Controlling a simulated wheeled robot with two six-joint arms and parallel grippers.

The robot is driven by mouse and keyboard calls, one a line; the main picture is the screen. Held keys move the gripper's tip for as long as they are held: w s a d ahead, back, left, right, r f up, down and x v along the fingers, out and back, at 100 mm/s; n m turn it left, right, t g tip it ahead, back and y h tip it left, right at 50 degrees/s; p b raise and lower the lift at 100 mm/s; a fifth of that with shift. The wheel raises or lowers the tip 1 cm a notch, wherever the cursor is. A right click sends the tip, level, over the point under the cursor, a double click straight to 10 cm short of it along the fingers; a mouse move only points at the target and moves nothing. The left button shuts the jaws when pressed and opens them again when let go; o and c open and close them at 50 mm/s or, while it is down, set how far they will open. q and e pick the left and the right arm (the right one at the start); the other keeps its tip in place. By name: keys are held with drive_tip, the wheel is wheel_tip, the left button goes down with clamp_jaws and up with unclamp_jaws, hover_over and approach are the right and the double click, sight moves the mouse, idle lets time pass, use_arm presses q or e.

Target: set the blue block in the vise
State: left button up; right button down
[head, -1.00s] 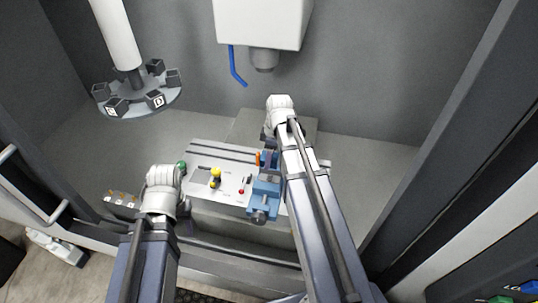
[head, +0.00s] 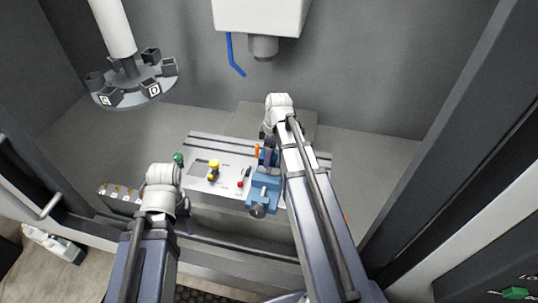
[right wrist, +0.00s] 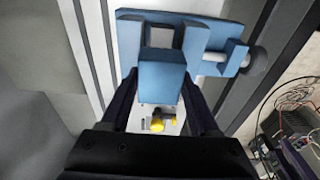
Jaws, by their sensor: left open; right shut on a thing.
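The blue block (right wrist: 161,78) is held between the two dark fingers of my right gripper (right wrist: 160,102), as the right wrist view shows. The blue vise (right wrist: 210,36) lies just beyond the block, with its round screw end at the right. The block overlaps the vise in that view, and I cannot tell whether it touches it. In the head view the vise (head: 263,193) sits on the machine table, and my right gripper (head: 268,157) is over its far end, partly hiding the block. My left gripper (head: 187,214) is open and empty, left of the vise near the front edge.
The machine table (head: 203,142) carries a yellow-topped item (head: 213,167), a red knob (head: 240,184) and a green knob (head: 179,158). A tool carousel (head: 132,88) hangs at upper left. The spindle head (head: 262,15) with a blue hose (head: 232,55) is above.

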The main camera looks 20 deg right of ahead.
drive_tip(key=shift+f, duration=0.1)
drive_tip(key=shift+f+b, duration=1.35)
drive_tip(key=shift+b, duration=0.15)
drive_tip(key=shift+f, duration=0.15)
drive_tip(key=shift+f+b, duration=0.5)
drive_tip(key=shift+b, duration=0.15)
drive_tip(key=shift+s+a, duration=0.1)
drive_tip(key=shift+s, duration=0.15)
drive_tip(key=shift+s, duration=0.1)
